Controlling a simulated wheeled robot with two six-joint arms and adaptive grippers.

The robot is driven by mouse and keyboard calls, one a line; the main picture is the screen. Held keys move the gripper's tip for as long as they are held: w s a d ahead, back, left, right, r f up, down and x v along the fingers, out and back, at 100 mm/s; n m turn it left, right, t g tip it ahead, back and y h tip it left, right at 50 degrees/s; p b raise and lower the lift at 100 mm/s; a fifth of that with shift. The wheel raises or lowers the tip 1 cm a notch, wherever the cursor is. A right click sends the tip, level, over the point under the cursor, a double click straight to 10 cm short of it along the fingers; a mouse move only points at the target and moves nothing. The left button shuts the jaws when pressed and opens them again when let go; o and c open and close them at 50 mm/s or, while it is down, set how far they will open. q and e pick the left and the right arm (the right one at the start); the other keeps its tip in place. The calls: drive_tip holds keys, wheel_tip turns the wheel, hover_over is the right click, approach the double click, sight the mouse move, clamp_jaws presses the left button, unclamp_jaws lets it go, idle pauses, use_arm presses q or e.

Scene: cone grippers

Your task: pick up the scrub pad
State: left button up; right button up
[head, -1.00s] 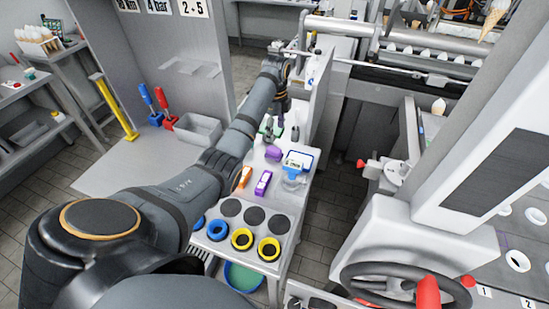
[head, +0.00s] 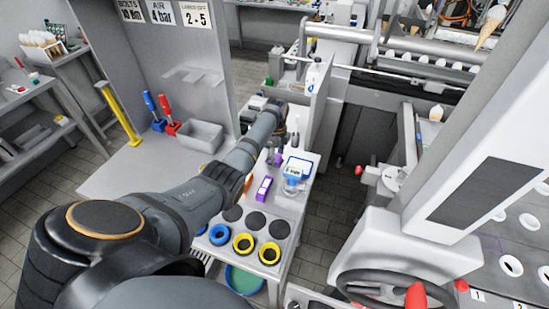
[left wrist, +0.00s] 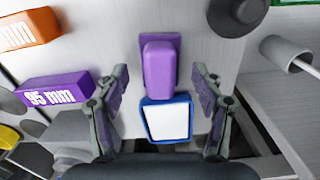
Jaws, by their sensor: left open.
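The scrub pad appears to be the purple block (left wrist: 158,68) with a flat base and a raised rounded top. In the left wrist view it lies between the spread fingers of my left gripper (left wrist: 160,76), with a gap on each side. In the head view its purple shows small (head: 278,158) at the far part of the grey table, partly covered by my gripper (head: 273,150). My left gripper is open and empty. My right gripper is not in view.
A blue-framed white device (left wrist: 167,121) sits right beside the pad. A purple "95 mm" block (left wrist: 58,94) and an orange block (left wrist: 28,33) lie to the left.

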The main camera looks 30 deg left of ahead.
use_arm(q)
drive_tip(key=c, duration=1.2)
